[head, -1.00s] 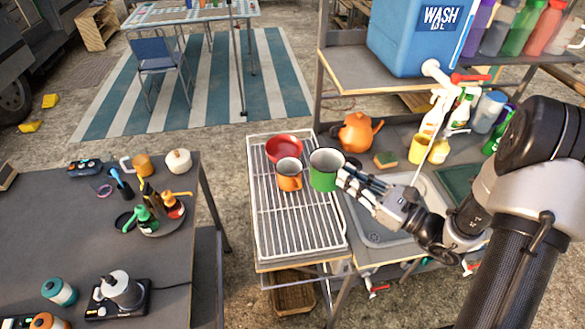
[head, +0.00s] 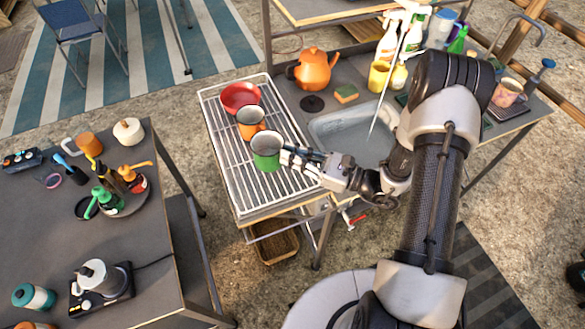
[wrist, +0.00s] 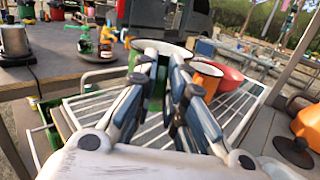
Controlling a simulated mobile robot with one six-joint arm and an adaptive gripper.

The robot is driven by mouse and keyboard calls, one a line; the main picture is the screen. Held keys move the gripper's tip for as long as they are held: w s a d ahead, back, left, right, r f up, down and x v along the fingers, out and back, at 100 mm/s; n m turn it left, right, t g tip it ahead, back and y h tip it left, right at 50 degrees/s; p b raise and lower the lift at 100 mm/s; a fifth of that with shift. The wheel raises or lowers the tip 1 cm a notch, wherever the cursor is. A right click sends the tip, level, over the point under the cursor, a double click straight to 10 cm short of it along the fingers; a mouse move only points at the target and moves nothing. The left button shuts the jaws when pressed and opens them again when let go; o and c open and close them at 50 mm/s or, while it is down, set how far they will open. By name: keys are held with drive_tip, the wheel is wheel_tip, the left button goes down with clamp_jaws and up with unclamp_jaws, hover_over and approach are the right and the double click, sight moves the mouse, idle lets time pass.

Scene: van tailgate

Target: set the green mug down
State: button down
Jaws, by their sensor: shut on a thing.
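The green mug (head: 268,157) has a pale inside and is upright over the front part of the white wire drying rack (head: 237,193). I cannot tell whether its base touches the rack. My gripper (head: 289,156) comes from the right and is shut on the mug's near side. In the wrist view the green mug (wrist: 158,88) is between the two fingers, which hide much of it. An orange mug (head: 250,124) stands on the rack just behind it, and a red bowl (head: 240,97) is behind that.
A dark table (head: 40,225) with bottles and a kettle stands to the left. The rack's front end is bare.

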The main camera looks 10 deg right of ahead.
drive_tip(key=shift+f+b, duration=0.7)
drive_tip(key=shift+f, duration=1.65)
drive_tip(key=shift+f, duration=0.1)
drive_tip(key=c, duration=2.1)
unclamp_jaws()
drive_tip(key=shift+f, duration=0.15)
drive_tip(key=o, duration=0.4)
drive_tip(key=shift+o, duration=0.2)
